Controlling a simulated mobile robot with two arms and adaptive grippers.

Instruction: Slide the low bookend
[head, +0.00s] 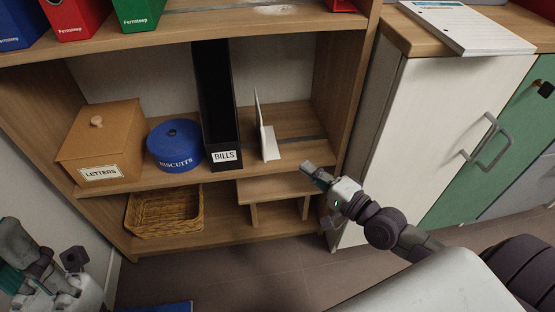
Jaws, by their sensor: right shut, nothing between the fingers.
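The low bookend (268,144) is a white L-shaped plate on the middle shelf, with a thin upright and a flat foot toward the shelf's front. It stands just right of a black magazine file labelled BILLS (223,150), with a small gap at the front. My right gripper (308,169) is shut and empty at the shelf's front edge, to the right of the bookend and apart from it. My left gripper (72,259) is at the lower left, far from the bookend; its fingers do not show clearly.
A blue BISCUITS tin (174,140) and a wooden LETTERS box (100,140) stand left of the file. The shelf right of the bookend is clear up to the side panel (345,90). Below are a wicker basket (165,218) and a small wooden stand (275,188).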

